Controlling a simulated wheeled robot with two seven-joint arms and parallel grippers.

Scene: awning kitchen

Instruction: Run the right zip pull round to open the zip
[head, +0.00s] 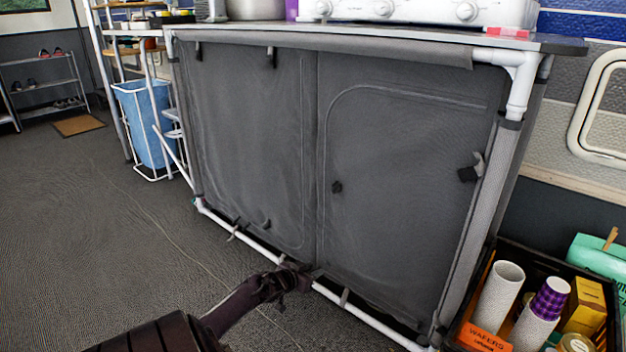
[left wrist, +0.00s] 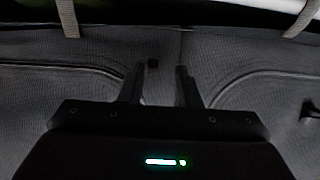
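A grey fabric cupboard front has a left panel (head: 250,130) and a right panel (head: 410,170), each with a curved zip line. My left gripper (head: 290,278) is low at the cupboard front, near the bottom of the middle seam. In the left wrist view my left gripper (left wrist: 157,72) has its two fingers apart, facing the fabric. In the head view the gripper hides that spot. My right gripper is out of view.
A white tube frame (head: 255,242) runs along the bottom, with fabric straps (left wrist: 68,18). A crate (head: 455,325) with cups stands at the right.

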